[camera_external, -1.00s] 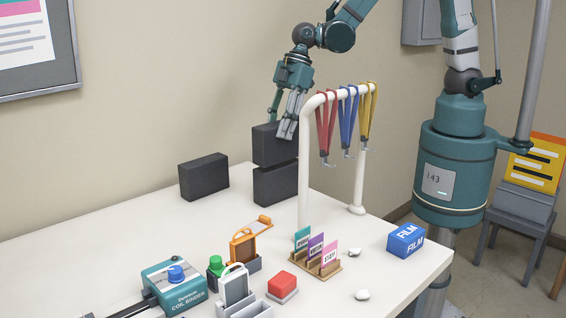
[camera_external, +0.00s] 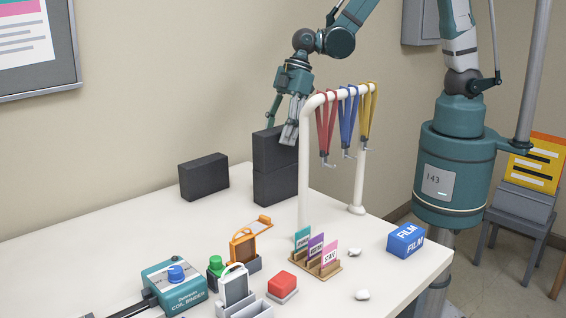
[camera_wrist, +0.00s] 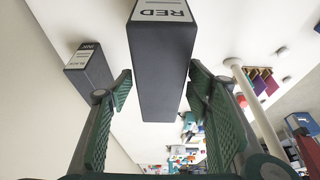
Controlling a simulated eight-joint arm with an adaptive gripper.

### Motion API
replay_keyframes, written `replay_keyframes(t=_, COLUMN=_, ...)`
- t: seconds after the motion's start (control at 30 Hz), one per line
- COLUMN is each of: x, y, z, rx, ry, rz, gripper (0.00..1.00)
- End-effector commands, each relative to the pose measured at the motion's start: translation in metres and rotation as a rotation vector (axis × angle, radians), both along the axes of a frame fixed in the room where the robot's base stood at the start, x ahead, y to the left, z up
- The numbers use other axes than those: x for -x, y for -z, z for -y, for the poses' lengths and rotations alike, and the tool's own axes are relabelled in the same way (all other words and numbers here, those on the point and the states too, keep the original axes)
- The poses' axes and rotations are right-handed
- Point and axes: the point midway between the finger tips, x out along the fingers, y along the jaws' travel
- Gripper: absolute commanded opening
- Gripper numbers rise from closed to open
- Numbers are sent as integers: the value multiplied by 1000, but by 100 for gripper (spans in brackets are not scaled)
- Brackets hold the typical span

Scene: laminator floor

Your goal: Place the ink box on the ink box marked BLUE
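A dark ink box (camera_external: 274,151), its end label reading RED in the wrist view (camera_wrist: 162,70), sits between the fingers of my gripper (camera_external: 279,128). In the wrist view my gripper (camera_wrist: 160,78) has one fingertip along each side of this box, and I see no clear gap. The box rests on, or almost touches, a second dark box (camera_external: 276,185) on the table, roughly lined up with it. The lower box's label is hidden. A third dark ink box (camera_external: 203,177) stands apart to the left; its label reads BLACK INK in the wrist view (camera_wrist: 92,72).
A white rack (camera_external: 303,180) with red, blue and yellow lanyards stands close to the right of the stack. A card holder (camera_external: 318,264), a blue FILM box (camera_external: 406,240), a red button (camera_external: 282,284) and a coil binder (camera_external: 174,286) are nearer.

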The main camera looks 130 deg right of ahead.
Motion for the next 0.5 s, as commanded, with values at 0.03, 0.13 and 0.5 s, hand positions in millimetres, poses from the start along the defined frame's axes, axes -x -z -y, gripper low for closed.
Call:
replay_keyframes(t=0.03, x=0, y=0, z=0, rx=0, ry=0, rz=0, gripper=50)
replay_keyframes(t=0.13, x=0, y=0, z=0, rx=0, ry=0, rz=0, gripper=50)
replay_keyframes(t=0.5, x=2, y=-8, z=0, rx=0, ry=0, rz=0, gripper=50)
